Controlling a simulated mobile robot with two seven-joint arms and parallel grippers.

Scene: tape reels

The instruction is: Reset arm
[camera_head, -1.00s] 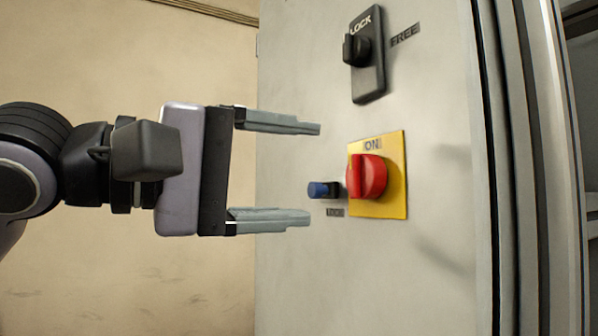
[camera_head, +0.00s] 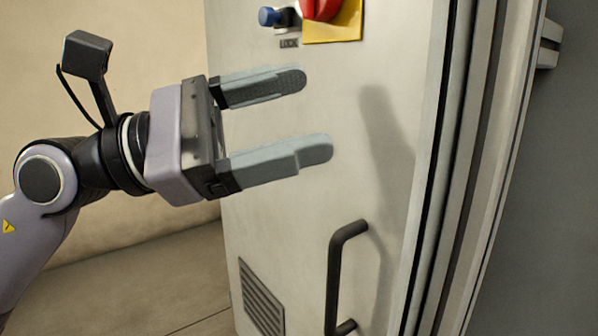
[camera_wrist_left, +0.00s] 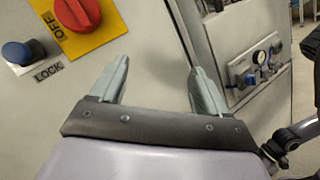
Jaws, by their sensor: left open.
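My left gripper (camera_head: 312,115) is open and empty in front of the grey cabinet door, below the red rotary switch (camera_head: 322,8) on its yellow plate. In the left wrist view, the open fingers (camera_wrist_left: 160,80) point at the cabinet, with the red switch (camera_wrist_left: 78,14) at upper left; the label beside it reads OFF. The blue button (camera_head: 270,17) sits left of the switch, with a LOCK label in the left wrist view. Nothing is between the fingers. My right gripper is in neither view.
A dark door handle (camera_head: 337,270) stands out from the cabinet below the gripper. A vent grille (camera_head: 261,300) is at the door's lower left. A panel with a gauge and blue fittings (camera_wrist_left: 255,68) shows right of the fingers in the left wrist view. Floor is clear at lower left.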

